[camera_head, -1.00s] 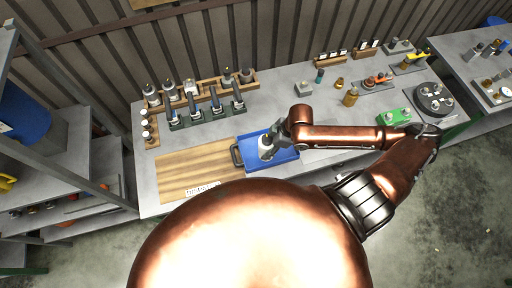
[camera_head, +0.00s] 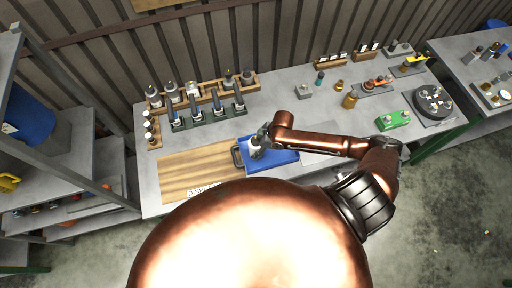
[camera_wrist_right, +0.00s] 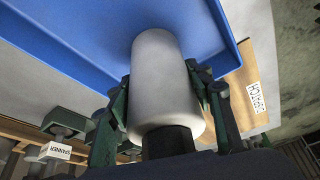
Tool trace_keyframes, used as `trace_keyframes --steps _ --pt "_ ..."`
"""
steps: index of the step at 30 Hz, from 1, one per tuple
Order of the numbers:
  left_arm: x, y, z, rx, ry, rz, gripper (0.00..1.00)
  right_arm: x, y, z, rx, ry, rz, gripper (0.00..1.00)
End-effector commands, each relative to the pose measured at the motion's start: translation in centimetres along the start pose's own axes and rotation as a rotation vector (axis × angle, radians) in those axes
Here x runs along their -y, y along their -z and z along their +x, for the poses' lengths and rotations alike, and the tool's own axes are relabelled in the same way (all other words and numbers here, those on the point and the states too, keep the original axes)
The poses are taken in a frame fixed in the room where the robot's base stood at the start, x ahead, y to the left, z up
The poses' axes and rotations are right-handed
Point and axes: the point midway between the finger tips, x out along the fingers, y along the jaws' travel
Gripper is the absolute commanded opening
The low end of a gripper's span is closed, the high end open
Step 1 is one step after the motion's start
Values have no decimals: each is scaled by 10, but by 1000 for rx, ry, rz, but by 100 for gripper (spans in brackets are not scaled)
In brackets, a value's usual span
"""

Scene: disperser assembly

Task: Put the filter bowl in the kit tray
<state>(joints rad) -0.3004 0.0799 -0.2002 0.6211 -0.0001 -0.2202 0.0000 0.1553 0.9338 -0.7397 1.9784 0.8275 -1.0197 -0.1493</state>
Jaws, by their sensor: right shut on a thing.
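The filter bowl, a pale grey-white cylinder (camera_head: 256,152), is at the left end of the blue kit tray (camera_head: 284,158) in the head view. My right gripper (camera_head: 263,138) is shut on it. In the right wrist view the bowl (camera_wrist_right: 160,75) sits between the green-grey fingers (camera_wrist_right: 160,118), with the blue tray (camera_wrist_right: 75,35) behind it. A dark part shows at the bowl's near end. I cannot tell whether the bowl touches the tray floor. My left gripper is not in view.
A wooden board (camera_head: 195,172) lies left of the tray. Racks with several bottles and dark fixtures (camera_head: 205,115) stand behind. A grey plate (camera_head: 320,156) and a green box (camera_head: 393,120) lie to the right. Bare bench shows behind the tray.

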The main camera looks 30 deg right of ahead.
Motion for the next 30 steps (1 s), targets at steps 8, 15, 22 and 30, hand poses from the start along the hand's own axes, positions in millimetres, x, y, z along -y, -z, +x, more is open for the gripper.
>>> trace_keyframes --steps 8,15,22,30 --pt "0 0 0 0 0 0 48 -1 2 0 -4 -2 -2 0" --pt "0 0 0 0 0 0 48 0 0 2 0 0 0 61" --pt "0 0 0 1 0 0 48 0 -1 1 0 0 0 65" --pt "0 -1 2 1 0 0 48 -1 0 -14 -1 -2 -2 65"
